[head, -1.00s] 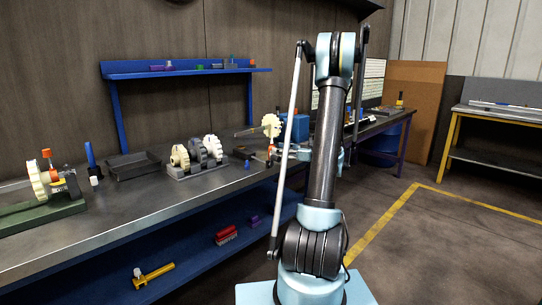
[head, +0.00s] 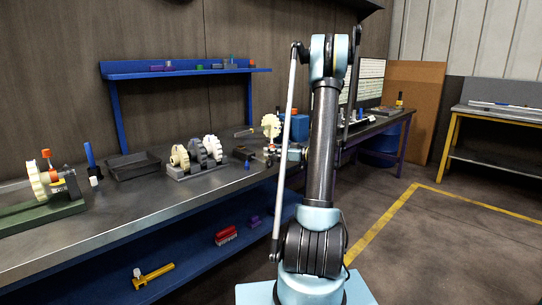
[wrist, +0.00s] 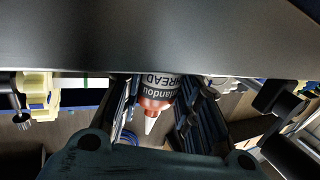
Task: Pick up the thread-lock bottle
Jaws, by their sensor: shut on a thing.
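The thread-lock bottle (wrist: 157,102) shows in the wrist view, with a dark lettered label, a reddish shoulder and a white pointed nozzle towards the bottom of the picture. My gripper (wrist: 158,86) has one dark finger on each side of the bottle and is shut on it. The top of the label runs up to the grey surface at the picture's top, and I cannot tell whether the bottle touches it. In the head view my arm hides most of the gripper, and a small red-orange spot by the arm is too small to identify surely.
A cream gear (head: 271,126) stands on the steel bench (head: 125,205) near the gripper. A grey holder with several gears (head: 197,152), a black tray (head: 133,166) and a green fixture (head: 42,213) are further left. A blue shelf (head: 185,70) rises behind.

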